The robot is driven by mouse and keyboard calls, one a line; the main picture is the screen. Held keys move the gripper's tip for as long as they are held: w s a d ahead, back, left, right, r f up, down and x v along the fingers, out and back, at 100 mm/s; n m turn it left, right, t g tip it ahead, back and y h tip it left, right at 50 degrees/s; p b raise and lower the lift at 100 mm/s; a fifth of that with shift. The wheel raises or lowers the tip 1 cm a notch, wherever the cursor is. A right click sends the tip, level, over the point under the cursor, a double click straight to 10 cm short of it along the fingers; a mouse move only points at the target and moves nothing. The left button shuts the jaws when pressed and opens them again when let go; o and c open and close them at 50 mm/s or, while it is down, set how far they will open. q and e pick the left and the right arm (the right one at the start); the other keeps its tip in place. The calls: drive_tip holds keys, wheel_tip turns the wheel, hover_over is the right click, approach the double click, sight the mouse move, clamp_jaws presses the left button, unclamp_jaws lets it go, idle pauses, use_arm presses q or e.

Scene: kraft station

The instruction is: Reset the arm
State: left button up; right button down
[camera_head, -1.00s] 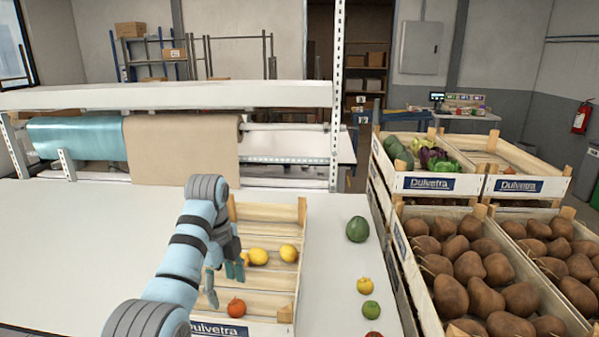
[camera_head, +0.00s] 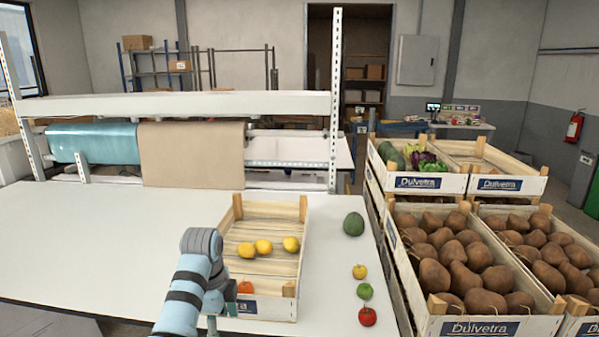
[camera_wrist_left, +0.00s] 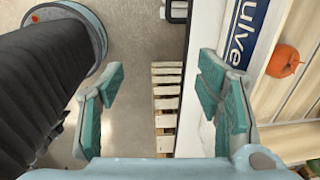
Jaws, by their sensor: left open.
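My left arm comes in at the bottom of the head view, with its gripper (camera_head: 221,318) low by the front left corner of a wooden crate (camera_head: 275,309) on the white table. The arm partly hides the gripper there. In the left wrist view the gripper (camera_wrist_left: 165,95) is open, its green-padded fingers wide apart with nothing between them. The floor and the crate's labelled front wall (camera_wrist_left: 243,30) show below it. The crate holds yellow fruits (camera_head: 263,247) and an orange-red fruit (camera_head: 245,288), also visible in the wrist view (camera_wrist_left: 284,61). My right gripper is out of view.
Right of the crate lie a dark green fruit (camera_head: 353,223), a small yellow fruit (camera_head: 359,271), a green fruit (camera_head: 365,291) and a red tomato (camera_head: 367,316). Stacked crates of brown produce (camera_head: 465,272) stand at the right. The table's left part (camera_head: 100,235) is clear.

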use_arm(q)
drive_tip(key=s+a+f+n+t, duration=0.1)
drive_tip(key=s+a+f+n, duration=0.2)
drive_tip(key=s+f+n, duration=0.35)
drive_tip(key=s+a+f+n, duration=0.3)
drive_tip(key=s+f, duration=0.5)
drive_tip(key=f, duration=0.2)
drive_tip(key=s+a+r+n+t+y, duration=0.15)
drive_tip(key=s+n, duration=0.65)
drive_tip(key=s, duration=1.3)
wheel_tip(320, 180, down, 19)
drive_tip(key=a+g, duration=0.1)
drive_tip(key=a, duration=0.1)
drive_tip(key=s+f+g, duration=0.1)
drive_tip(key=s+f, duration=1.2)
drive_tip(key=s, duration=0.2)
drive_tip(key=shift+a+n, duration=0.2)
drive_tip(key=shift+n, duration=0.25)
